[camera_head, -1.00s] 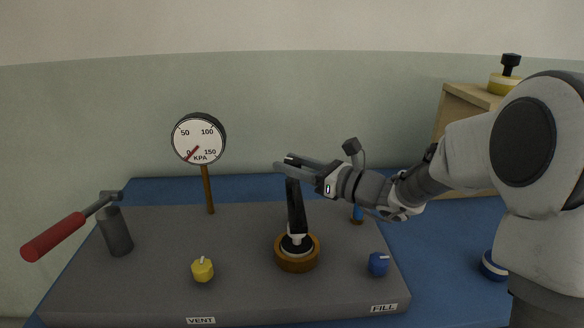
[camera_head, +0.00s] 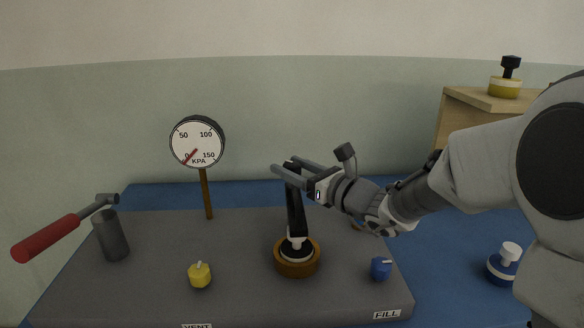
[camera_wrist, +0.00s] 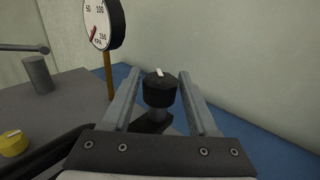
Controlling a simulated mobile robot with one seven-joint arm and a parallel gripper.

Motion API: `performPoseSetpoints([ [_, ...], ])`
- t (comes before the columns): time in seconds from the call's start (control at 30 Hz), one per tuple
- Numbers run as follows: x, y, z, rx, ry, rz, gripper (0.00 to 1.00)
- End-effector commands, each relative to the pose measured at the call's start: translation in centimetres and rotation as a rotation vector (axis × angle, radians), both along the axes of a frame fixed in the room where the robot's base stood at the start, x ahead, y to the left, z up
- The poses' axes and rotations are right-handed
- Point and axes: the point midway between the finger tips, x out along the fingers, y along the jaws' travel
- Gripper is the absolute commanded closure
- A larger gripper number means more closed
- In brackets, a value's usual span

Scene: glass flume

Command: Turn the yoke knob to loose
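The yoke is a black upright (camera_head: 296,212) on a round wooden base (camera_head: 297,263) on the grey panel. In the wrist view its black knob (camera_wrist: 159,92) has a white mark on top and sits between my two fingers, with a small gap on each side. My gripper (camera_head: 284,167) is open at the top of the yoke, coming in from the right; its fingers (camera_wrist: 160,76) are apart in the wrist view. In the head view the fingers mostly hide the knob. I cannot read any loose or tight label.
A red-handled lever (camera_head: 48,238) is at the left. A yellow vent knob (camera_head: 200,275) and a blue fill knob (camera_head: 381,268) flank the yoke in front. A wooden box (camera_head: 470,115) is at the back right.

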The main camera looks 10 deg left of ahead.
Motion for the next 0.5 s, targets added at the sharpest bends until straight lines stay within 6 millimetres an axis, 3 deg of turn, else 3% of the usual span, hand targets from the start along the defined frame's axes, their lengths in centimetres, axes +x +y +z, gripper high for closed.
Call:
performPoseSetpoints([
  [0.1,0.0,0.01,0.01,0.0,0.0,0.001,0.23],
  [0.5,0.02,0.05,0.21,0.0,0.0,0.039,0.23],
])
